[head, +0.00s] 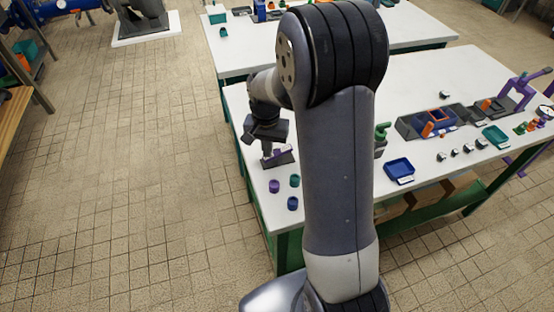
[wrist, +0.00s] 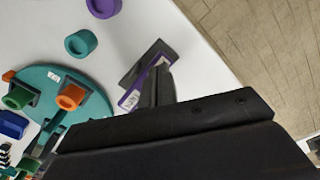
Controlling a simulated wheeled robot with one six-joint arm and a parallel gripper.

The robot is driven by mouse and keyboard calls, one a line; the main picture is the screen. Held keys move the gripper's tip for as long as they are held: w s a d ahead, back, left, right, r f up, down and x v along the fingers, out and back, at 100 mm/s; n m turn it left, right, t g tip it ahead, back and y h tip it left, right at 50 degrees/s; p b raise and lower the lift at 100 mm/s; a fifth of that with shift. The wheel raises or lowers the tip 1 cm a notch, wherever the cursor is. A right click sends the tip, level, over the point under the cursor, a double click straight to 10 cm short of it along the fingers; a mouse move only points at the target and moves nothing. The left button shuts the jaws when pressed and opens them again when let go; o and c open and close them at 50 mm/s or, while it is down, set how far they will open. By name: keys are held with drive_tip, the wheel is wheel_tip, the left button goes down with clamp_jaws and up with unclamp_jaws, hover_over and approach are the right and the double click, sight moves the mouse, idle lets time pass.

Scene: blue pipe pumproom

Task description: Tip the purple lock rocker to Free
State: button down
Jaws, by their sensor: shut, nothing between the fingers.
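The purple lock rocker (head: 283,153) sits on a dark base plate (head: 271,163) near the left end of the white table. In the wrist view the purple rocker (wrist: 131,98) shows a white label strip whose words I cannot read, and its base (wrist: 147,60) is partly behind my gripper. My gripper (head: 267,152) is shut and empty, pointing down at the rocker. In the wrist view the shut fingers (wrist: 163,75) overlap the rocker's edge; I cannot tell if they touch it. Which way the rocker is tipped is unclear.
A purple cup (head: 274,186), a teal cup (head: 295,181) and a blue cup (head: 293,203) stand close in front. A blue tray (head: 399,169) lies farther right. A teal round plate (wrist: 47,83) with coloured parts shows in the wrist view. The table's left edge is near the rocker.

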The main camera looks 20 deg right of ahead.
wheel_tip(320, 180, up, 8)
drive_tip(key=p, duration=0.5)
drive_tip(key=shift+p, duration=0.35)
wheel_tip(320, 180, down, 8)
drive_tip(key=b, duration=0.6)
drive_tip(key=shift+f+b, duration=0.25)
drive_tip(key=shift+b, duration=0.05)
drive_tip(key=shift+r, duration=0.1)
drive_tip(key=shift+r, duration=0.1)
